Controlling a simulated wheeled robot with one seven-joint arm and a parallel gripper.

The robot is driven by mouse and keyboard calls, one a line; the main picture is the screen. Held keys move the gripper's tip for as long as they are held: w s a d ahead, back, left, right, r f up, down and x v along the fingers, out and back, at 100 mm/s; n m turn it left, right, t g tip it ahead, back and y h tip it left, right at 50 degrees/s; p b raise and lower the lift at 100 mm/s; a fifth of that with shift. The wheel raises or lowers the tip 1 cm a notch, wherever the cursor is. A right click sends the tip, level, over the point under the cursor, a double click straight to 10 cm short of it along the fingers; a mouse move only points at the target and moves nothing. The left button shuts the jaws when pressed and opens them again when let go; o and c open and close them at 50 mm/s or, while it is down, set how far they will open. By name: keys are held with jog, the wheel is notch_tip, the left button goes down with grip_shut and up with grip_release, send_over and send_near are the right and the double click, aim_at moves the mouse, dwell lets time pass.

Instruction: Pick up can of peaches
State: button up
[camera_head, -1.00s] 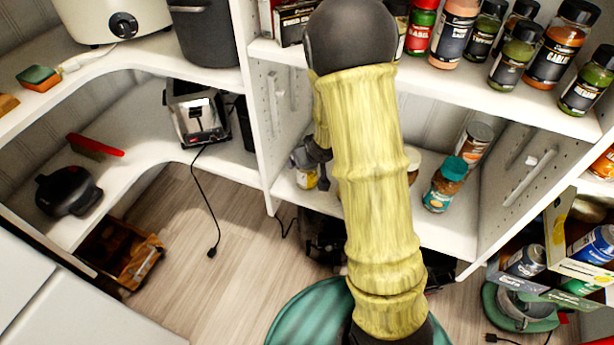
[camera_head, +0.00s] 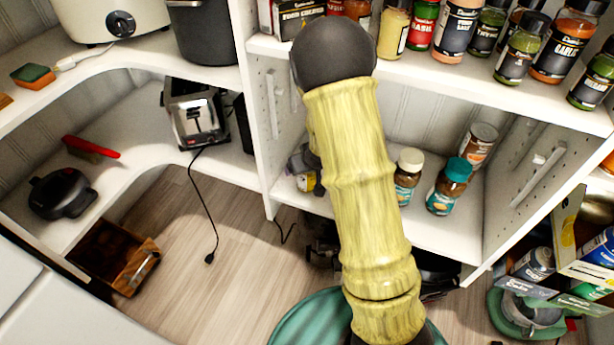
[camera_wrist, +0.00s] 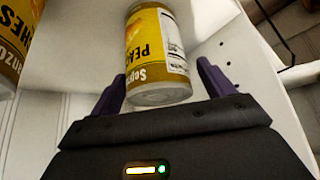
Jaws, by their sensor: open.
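In the wrist view a can of peaches (camera_wrist: 155,45) with a yellow label and silver end stands on the white shelf, its lettering inverted in the picture. My gripper (camera_wrist: 162,78) is open, with a purple finger on each side of the can's near end; I cannot tell whether they touch it. In the head view the can (camera_head: 306,181) shows only in part beside my arm, on the lower shelf, with the purple gripper (camera_head: 300,160) next to it. My arm hides the rest.
A second similar can (camera_wrist: 12,45) shows at the wrist view's left edge. A white-lidded jar (camera_head: 408,172), a teal-lidded jar (camera_head: 449,186) and an orange-labelled can (camera_head: 479,143) stand right of my arm. The shelf divider (camera_head: 262,130) is close on the left.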

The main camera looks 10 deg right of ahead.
dwell(0.3)
jog(key=c, duration=1.4)
jog(key=shift+r, duration=0.1)
